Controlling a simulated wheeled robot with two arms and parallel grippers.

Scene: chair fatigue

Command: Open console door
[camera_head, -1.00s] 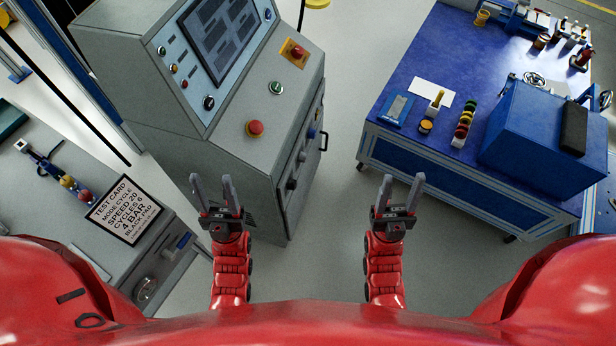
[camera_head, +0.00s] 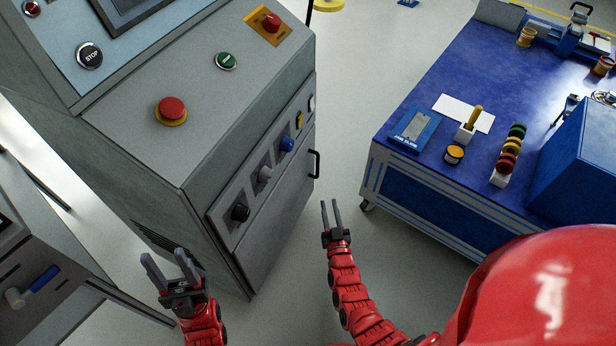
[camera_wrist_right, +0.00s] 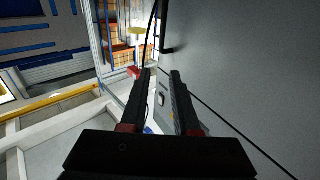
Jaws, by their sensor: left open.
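The grey console (camera_head: 130,150) stands at the left of the head view. Its door (camera_head: 278,225) is a flat grey panel below the row of knobs, and it looks closed. A black bar handle (camera_head: 315,163) sits at the door's far edge; it also shows at the top of the right wrist view (camera_wrist_right: 166,30). My right gripper (camera_head: 331,205) is open and empty, below and slightly right of the handle in the picture, apart from it. In the right wrist view its fingers (camera_wrist_right: 160,75) point along the door face. My left gripper (camera_head: 164,258) is open and empty near the console's lower left corner.
Several knobs (camera_head: 265,174) line the panel above the door. A red button (camera_head: 171,108) and green button (camera_head: 226,61) are on the console top. A blue workbench (camera_head: 400,175) stands right, with clear floor (camera_head: 345,110) between. A grey bench (camera_head: 50,250) is at left.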

